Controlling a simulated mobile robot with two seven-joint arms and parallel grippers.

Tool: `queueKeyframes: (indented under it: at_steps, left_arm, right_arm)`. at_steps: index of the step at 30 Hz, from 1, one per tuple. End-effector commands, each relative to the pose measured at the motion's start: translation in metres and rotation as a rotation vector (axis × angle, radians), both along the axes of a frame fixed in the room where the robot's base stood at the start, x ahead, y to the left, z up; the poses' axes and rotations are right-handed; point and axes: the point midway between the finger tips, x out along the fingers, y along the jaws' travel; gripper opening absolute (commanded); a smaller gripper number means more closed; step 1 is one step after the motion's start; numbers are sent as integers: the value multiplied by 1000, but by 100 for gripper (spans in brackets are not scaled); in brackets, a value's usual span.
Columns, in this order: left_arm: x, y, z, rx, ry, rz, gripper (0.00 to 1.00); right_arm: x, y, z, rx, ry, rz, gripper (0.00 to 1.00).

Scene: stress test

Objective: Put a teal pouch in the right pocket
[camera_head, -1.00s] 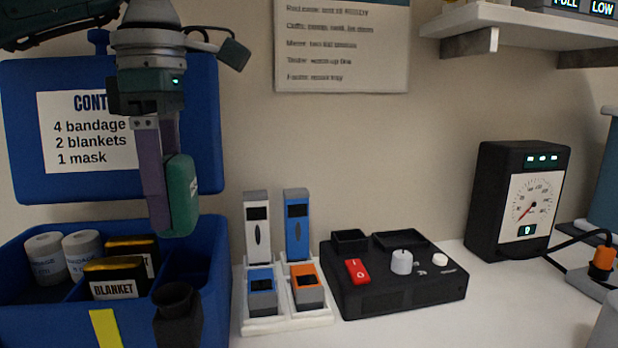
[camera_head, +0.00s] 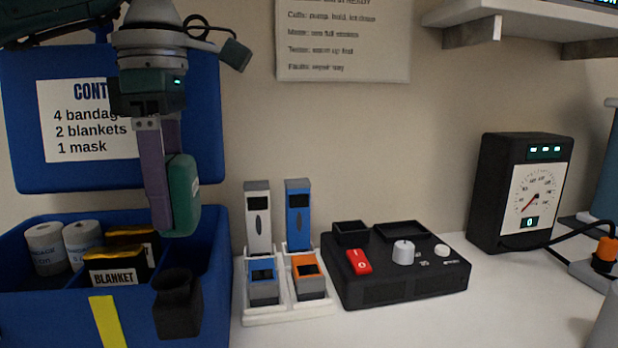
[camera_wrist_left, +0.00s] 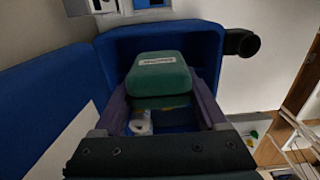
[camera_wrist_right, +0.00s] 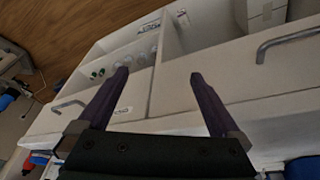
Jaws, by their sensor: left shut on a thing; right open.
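My left gripper (camera_head: 165,215) is shut on a rounded teal pouch (camera_head: 184,195) and holds it upright above the right part of an open blue case (camera_head: 222,280). The pouch, with a white label, also shows between the purple fingers in the left wrist view (camera_wrist_left: 158,80). The right pocket (camera_head: 192,252) of the case is dark blue inside and partly hidden by the pouch and a black cup. I cannot tell whether the pouch's lower end is below the rim. My right gripper (camera_wrist_right: 159,76) is open and empty, seen only in the right wrist view.
The case's other compartments hold white bandage rolls (camera_head: 83,245) and black-gold blanket packs (camera_head: 115,268). The black cup (camera_head: 178,305) stands at the case's front. White and blue handheld devices (camera_head: 298,215) and a black control box (camera_head: 400,280) stand right. Drawers (camera_wrist_right: 240,100) lie near my right gripper.

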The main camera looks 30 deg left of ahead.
Motion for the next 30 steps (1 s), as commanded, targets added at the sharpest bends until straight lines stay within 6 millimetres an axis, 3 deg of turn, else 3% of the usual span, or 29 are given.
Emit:
queueKeyframes:
  at_steps: [30]
  left_arm:
    - [0, 0, -26, 1, -1, 0, 7]
  right_arm:
    - [0, 1, -18, 5, 1, -4, 100]
